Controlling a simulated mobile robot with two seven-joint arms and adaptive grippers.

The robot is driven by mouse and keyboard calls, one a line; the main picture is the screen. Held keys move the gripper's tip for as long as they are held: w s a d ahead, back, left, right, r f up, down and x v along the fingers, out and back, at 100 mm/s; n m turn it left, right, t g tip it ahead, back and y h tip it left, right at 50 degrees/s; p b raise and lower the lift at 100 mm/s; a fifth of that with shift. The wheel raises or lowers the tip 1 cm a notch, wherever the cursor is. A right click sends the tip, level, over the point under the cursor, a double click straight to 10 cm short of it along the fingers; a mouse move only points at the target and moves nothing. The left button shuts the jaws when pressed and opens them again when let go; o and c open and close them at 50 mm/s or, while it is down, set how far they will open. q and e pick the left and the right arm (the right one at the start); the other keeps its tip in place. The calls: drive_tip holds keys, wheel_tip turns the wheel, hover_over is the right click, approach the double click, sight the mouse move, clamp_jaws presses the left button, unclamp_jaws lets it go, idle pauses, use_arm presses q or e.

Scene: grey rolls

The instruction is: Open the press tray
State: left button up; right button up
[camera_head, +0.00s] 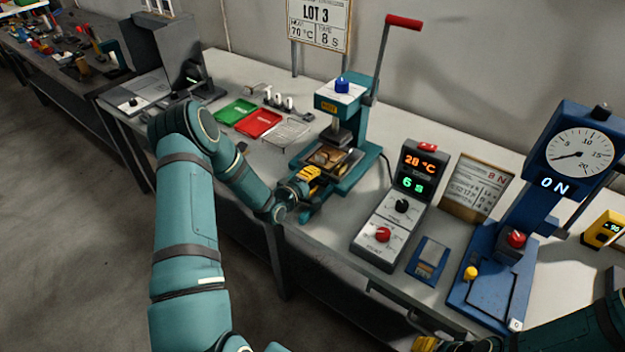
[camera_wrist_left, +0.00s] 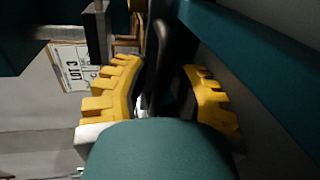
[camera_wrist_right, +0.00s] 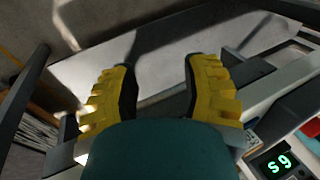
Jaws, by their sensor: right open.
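The teal press (camera_head: 345,105) stands mid-bench with its red-tipped lever (camera_head: 403,22) raised. Its press tray (camera_head: 336,160) is a dark plate with a brownish, shiny surface, low in the press under the ram. My left gripper (camera_head: 310,178) is at the front left of the press, close by the tray. In the left wrist view its yellow fingers (camera_wrist_left: 165,75) stand apart with a dark bar (camera_wrist_left: 160,50) between them; whether they grip it I cannot tell. My right gripper (camera_wrist_right: 160,75) is open and empty in its wrist view; only a bit shows at the head view's bottom edge.
Right of the press stand a control box (camera_head: 390,225) reading 28 °C and 6 s, a blue card (camera_head: 428,262) and a blue gauge stand (camera_head: 500,265). Left of it lie a red tray (camera_head: 257,124), a green tray (camera_head: 235,111) and a wire rack (camera_head: 286,133).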

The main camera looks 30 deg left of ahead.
use_arm(q)
clamp_jaws()
drive_tip(key=shift+s, duration=0.1)
drive_tip(key=f+v, duration=0.3)
drive_tip(key=v, duration=1.3)
drive_tip(key=shift+s, duration=0.35)
drive_tip(key=shift+f, duration=0.1)
unclamp_jaws()
drive_tip(key=d+v, duration=0.1)
drive_tip(key=v, duration=1.1)
drive_tip(key=shift+a, duration=0.35)
